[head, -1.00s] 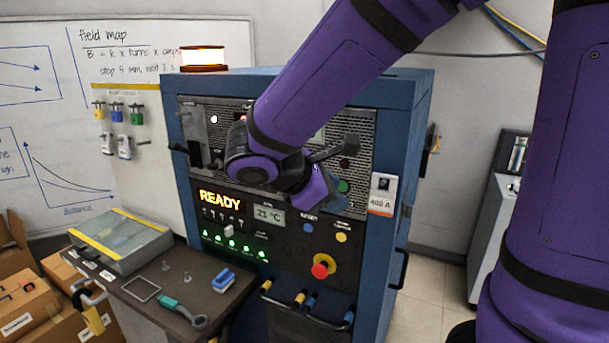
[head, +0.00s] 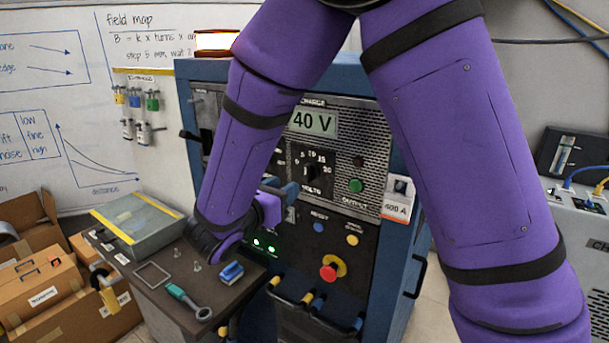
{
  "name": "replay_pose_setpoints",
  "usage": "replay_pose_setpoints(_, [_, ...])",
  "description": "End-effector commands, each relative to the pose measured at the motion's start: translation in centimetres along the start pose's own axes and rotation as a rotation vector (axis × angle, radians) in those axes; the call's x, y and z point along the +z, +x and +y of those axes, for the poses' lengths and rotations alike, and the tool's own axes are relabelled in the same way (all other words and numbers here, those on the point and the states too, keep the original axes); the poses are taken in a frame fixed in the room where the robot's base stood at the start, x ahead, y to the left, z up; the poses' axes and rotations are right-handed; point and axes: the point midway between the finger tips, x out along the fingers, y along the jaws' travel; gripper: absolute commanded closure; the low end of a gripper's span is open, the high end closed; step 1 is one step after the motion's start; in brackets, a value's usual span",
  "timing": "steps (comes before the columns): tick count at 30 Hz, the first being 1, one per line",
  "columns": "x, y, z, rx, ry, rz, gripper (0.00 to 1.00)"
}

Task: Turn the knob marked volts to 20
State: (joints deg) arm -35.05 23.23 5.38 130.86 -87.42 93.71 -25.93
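The volts knob (head: 311,173) is a dark knob on a small black panel on the front of the blue cabinet. Numbers including 10, 15 and 20 are printed around its top and right side, with VOLTS below. Its pointer is too small to read surely. A display (head: 314,121) above it reads 40 V. My gripper (head: 283,191) is low and left of the knob, close to the panel and apparently apart from the knob. My wrist partly hides it, and whether its fingers are open does not show.
A green button (head: 356,186) is right of the knob. A red emergency button (head: 331,270) is lower on the cabinet (head: 409,235). My forearm covers the cabinet's left front.

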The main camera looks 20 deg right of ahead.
Motion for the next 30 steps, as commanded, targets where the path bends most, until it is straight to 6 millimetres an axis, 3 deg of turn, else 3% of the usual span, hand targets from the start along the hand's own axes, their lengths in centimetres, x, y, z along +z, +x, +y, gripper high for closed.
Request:
replay_pose_setpoints(6, [0.0, 4.1, -0.1, -0.004, 0.001, 0.001, 0.61])
replay_pose_setpoints(12, [0.0, 6.8, -0.1, -0.003, 0.001, 0.001, 0.61])
replay_pose_setpoints(18, [0.0, 8.0, 0.0, -0.001, 0.001, 0.002, 0.61])
replay_pose_setpoints(26, [0.0, 8.1, 0.0, -0.001, 0.002, 0.002, 0.61])
replay_pose_setpoints(27, [0.0, 8.1, 0.0, -0.001, 0.001, 0.002, 0.63])
replay_pose_setpoints(30, [0.0, 8.1, 0.0, -0.001, 0.002, 0.002, 0.86])
